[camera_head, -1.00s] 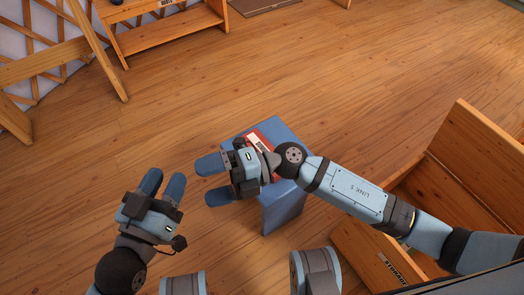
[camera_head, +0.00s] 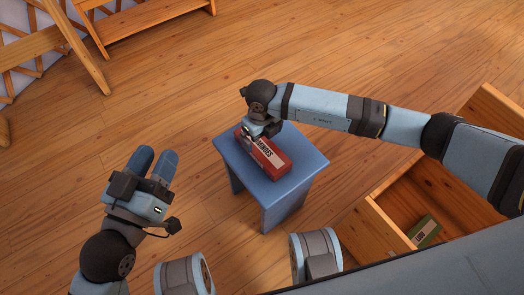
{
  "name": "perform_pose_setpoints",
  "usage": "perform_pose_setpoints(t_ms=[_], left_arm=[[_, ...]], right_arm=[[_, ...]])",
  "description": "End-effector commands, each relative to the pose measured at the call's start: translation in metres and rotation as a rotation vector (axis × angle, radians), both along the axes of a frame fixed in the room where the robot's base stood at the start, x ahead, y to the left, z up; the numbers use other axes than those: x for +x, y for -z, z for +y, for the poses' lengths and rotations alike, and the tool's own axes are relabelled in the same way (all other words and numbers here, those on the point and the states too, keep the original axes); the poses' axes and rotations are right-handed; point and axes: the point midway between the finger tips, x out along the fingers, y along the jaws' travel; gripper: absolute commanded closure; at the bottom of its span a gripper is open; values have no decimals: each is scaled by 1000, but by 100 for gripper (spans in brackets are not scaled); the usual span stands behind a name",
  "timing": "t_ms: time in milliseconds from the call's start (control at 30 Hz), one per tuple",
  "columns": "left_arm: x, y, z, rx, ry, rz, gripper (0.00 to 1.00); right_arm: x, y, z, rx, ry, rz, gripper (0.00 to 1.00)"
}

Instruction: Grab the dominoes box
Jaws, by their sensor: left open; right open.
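The dominoes box (camera_head: 268,157) is red with a pale lettered label. It lies on top of a small blue stool (camera_head: 302,168). My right gripper (camera_head: 257,134) points down at the far left end of the box, and its own wrist hides most of its fingers. I cannot tell whether the fingers touch the box. My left gripper (camera_head: 153,165) is open and empty, to the left of the stool, with its two blue fingers pointing away from me.
An open wooden storage box (camera_head: 375,222) stands at the lower right with a green box (camera_head: 424,232) inside. A wooden bench (camera_head: 150,30) and a lattice wall (camera_head: 25,45) are at the upper left. The plank floor around the stool is mostly clear.

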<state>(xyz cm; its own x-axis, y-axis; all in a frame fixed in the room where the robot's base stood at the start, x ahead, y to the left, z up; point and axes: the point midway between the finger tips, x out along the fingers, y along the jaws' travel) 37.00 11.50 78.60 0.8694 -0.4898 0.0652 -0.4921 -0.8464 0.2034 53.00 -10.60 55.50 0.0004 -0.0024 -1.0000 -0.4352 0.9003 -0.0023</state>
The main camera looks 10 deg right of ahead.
Motion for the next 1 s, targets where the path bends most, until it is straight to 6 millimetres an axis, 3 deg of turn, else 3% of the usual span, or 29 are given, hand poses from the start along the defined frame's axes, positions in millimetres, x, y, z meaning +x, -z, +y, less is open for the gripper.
perform_pose_setpoints(t_ms=[233,500,833,1000], left_arm=[[1,13,-1,17,10,28,56],[0,44,-3,64,42,115,56],[0,47,-4,73,48,132,56],[0,47,-4,73,48,132,56]], right_arm=[[-1,22,0,1,-2,2,0],[-1,61,-1,2,-1,2,0],[-1,65,-1,2,-1,1,0],[-1,65,-1,2,-1,1,39]])
